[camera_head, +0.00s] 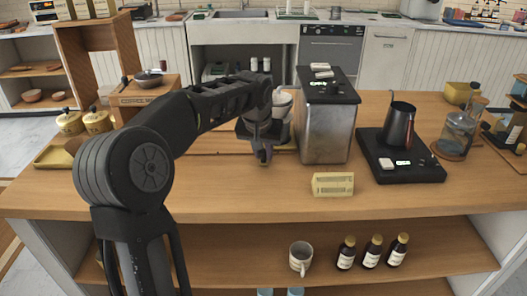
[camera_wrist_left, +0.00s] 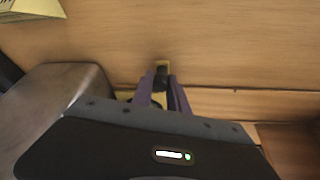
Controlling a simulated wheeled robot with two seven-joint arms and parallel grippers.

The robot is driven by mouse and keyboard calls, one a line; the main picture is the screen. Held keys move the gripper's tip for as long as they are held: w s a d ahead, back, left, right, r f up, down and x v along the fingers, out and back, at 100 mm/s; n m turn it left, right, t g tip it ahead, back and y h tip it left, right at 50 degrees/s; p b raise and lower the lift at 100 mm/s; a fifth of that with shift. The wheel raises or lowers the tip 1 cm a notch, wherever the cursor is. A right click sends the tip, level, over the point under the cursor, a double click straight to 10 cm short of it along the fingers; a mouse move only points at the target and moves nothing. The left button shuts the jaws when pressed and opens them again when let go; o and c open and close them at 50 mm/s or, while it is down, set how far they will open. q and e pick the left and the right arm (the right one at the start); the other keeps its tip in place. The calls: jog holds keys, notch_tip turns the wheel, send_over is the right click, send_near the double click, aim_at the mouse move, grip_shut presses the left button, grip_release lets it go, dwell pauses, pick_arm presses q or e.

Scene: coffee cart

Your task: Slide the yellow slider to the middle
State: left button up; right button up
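My left gripper (camera_head: 263,158) points down at the counter, just left of the metal box. In the left wrist view its two purple fingers (camera_wrist_left: 161,88) stand either side of a small dark piece. I cannot tell whether they press on it or only surround it. Yellow parts, likely the yellow slider (camera_wrist_left: 163,64), show just beyond the fingertips and beside the fingers; the fingers and gripper body hide most of it. A thin dark groove (camera_head: 215,153) runs along the counter left of the gripper. My right gripper is not in view.
The metal box (camera_head: 325,135) stands close right of the gripper. The counter left of the gripper, along the groove, looks clear.

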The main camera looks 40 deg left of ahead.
pick_arm(q)
grip_shut()
dwell(0.8)
jog(key=s+a, duration=0.3)
jog(key=a, duration=0.1)
jog(key=s+a, duration=0.4)
jog(key=a, duration=0.1)
jog(key=s+a, duration=0.4)
jog(key=a, duration=0.1)
jog(key=shift+a+p, duration=0.2)
jog(key=shift+p, duration=0.1)
jog(key=o, duration=0.6)
grip_release()
jog(key=v, duration=0.7)
jog(key=shift+r, duration=0.4)
